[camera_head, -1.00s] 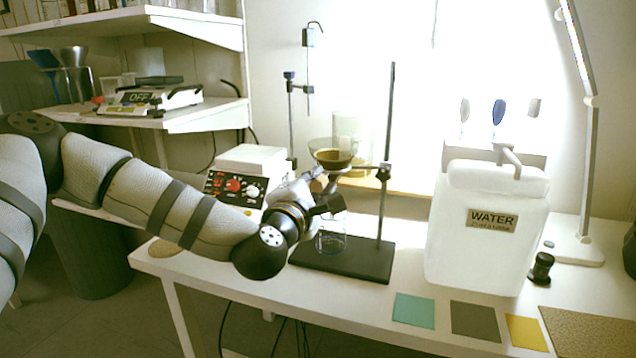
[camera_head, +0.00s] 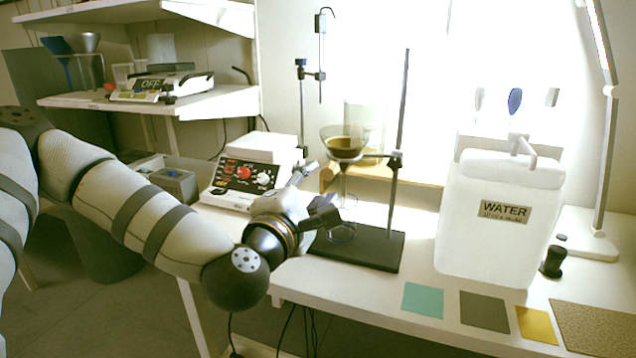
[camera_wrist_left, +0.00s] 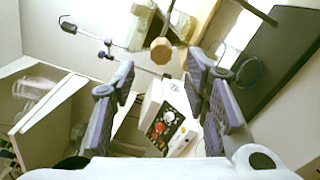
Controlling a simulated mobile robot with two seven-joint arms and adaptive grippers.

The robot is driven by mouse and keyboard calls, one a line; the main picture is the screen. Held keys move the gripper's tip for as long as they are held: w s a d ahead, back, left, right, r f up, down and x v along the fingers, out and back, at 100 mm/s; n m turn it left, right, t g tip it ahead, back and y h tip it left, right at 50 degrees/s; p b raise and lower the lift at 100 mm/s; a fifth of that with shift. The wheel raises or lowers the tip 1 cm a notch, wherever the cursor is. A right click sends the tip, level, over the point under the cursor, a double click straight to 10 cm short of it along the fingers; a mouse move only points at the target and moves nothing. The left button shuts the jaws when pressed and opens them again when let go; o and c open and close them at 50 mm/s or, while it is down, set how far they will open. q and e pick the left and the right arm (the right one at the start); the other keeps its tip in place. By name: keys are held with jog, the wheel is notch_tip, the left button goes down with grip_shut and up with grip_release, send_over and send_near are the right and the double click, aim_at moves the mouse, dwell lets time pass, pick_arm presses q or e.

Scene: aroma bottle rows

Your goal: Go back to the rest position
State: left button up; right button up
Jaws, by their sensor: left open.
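My left arm reaches in from the left in the head view, and its gripper (camera_head: 314,192) is open and empty. It hovers over the white table just left of the black stand base (camera_head: 370,250). A clear glass beaker (camera_head: 342,233) on that base is partly hidden behind a finger. In the left wrist view the two dark fingers of the gripper (camera_wrist_left: 160,72) are spread wide with nothing between them. My right gripper is not in view.
A glass funnel with brown contents (camera_head: 345,143) hangs on the stand. A device with red and white knobs (camera_head: 245,178) is behind the gripper. A white water container (camera_head: 497,225), coloured squares (camera_head: 422,300) and a lamp (camera_head: 606,120) occupy the right. A grey box (camera_head: 175,182) stands behind my arm.

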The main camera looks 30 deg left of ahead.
pick_arm(q)
jog(key=s+d+f+m+g+h+p, duration=0.1)
jog(key=s+d+f+m+g+h, duration=0.2)
jog(key=s+d+f+m+g, duration=0.7)
jog(key=s+d+f+m+h+p, duration=0.25)
jog(key=s+f+m+h, duration=0.2)
jog(key=f, duration=1.05)
jog(key=s+a+f+m+g+y, duration=0.1)
jog(key=s+f+m+g, duration=0.1)
jog(key=s, duration=0.7)
jog(key=s+a+f+m+g+y, duration=0.1)
jog(key=s+a+f+m+g, duration=0.1)
jog(key=s, duration=0.8)
jog(key=s+a+f+m+g+y+p, duration=0.1)
jog(key=s+f+m+g, duration=0.3)
jog(key=s, duration=0.6)
jog(key=shift+s+a+f+m+g, duration=0.15)
jog(key=shift+s+m+g, duration=0.05)
jog(key=shift+m+g, duration=0.9)
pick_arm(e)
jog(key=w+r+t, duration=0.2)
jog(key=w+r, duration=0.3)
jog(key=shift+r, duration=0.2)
pick_arm(q)
jog(key=shift+o, duration=0.4)
jog(key=shift+w, duration=0.15)
